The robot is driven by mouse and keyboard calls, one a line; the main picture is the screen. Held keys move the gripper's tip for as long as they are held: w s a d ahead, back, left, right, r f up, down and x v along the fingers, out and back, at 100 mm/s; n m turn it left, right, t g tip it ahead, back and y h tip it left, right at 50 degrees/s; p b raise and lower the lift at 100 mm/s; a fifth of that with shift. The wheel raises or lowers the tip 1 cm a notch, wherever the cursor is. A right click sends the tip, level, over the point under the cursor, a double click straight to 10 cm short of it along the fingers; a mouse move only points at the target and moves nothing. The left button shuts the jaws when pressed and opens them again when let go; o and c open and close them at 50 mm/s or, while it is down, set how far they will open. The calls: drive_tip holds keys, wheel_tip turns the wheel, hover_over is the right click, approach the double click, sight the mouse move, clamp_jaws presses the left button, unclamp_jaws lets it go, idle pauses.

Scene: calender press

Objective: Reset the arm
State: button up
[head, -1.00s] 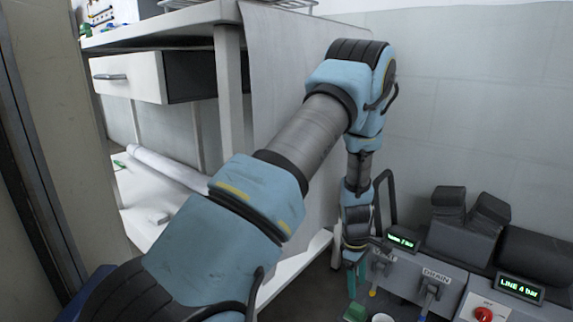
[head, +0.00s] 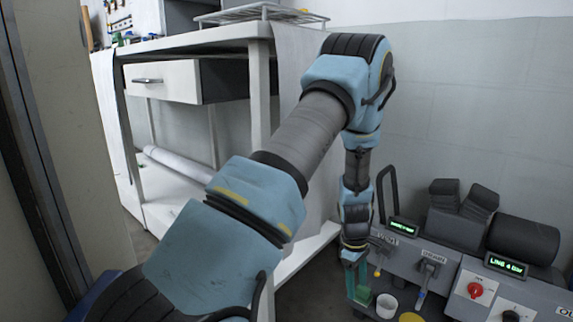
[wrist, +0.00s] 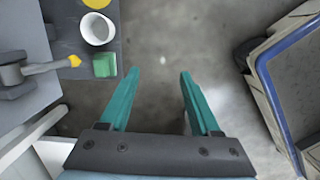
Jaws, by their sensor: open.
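My gripper (wrist: 160,88) shows in the wrist view with its two teal fingers spread apart and nothing between them. Bare grey floor lies beyond the fingertips. In the head view my gripper (head: 357,283) hangs at the end of my blue and grey arm, pointing down, beside the left end of the press console. The arm reaches up and forward, then bends down at the elbow. The fingers are small and partly merge with the console's shelf in that view.
The grey console (head: 450,268) with valve levers, a red knob (head: 475,290) and green displays stands at right. Its side shelf holds a white cup (head: 387,305) and a green block (wrist: 104,65). A white workbench (head: 259,90) stands behind my arm. A blue-edged cart or crate (wrist: 268,75) is at right in the wrist view.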

drive_tip(key=s+a+r+m+t+p, duration=0.15)
drive_tip(key=a+r+m, duration=0.35)
drive_tip(key=a+r, duration=1.05)
drive_tip(key=s+a+r+m+t+y+p, duration=0.1)
drive_tip(key=s+a+r+m+p, duration=0.1)
drive_tip(key=s+a+r+m, duration=0.65)
wheel_tip(320, 180, up, 40)
drive_tip(key=a+n+p, duration=0.2)
drive_tip(key=n+p, duration=0.1)
drive_tip(key=p, duration=3.5)
drive_tip(key=shift+w, duration=0.4)
drive_tip(key=shift+o, duration=0.3)
drive_tip(key=shift+r, duration=0.1)
